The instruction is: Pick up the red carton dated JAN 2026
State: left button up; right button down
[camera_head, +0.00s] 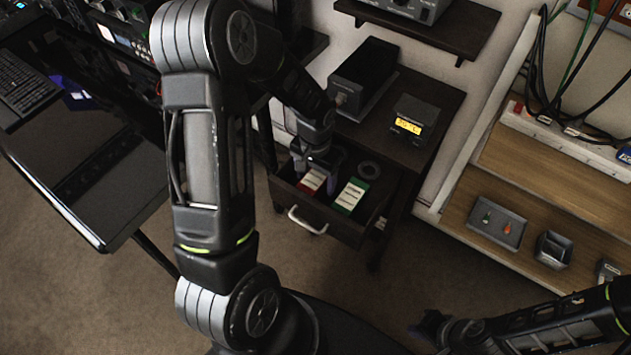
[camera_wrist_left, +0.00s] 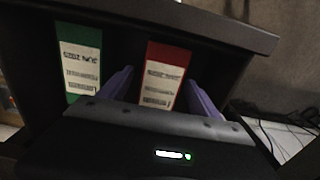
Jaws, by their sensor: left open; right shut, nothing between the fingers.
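A red carton (camera_head: 312,182) with a white printed label lies in the open drawer (camera_head: 317,226). It also shows in the left wrist view (camera_wrist_left: 166,78), between the purple fingers; its print is too blurred to read. A green carton (camera_head: 351,195) with a similar label lies to its right in the head view, and to the left in the wrist view (camera_wrist_left: 80,62). My left gripper (camera_head: 318,163) is open, over the red carton, one finger on each side; I cannot tell whether they touch it. My right gripper (camera_head: 440,328) is shut and empty, low at the right, well away from the drawer.
The cabinet top above holds a black box (camera_head: 363,72) and a lit display unit (camera_head: 412,122). A wooden shelf (camera_head: 543,160) with a small parts tray (camera_head: 496,222) stands right. A dark desk (camera_head: 85,175) is left.

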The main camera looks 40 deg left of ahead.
pick_arm(q)
jog(key=shift+c, duration=0.4)
jog(key=c, duration=1.5)
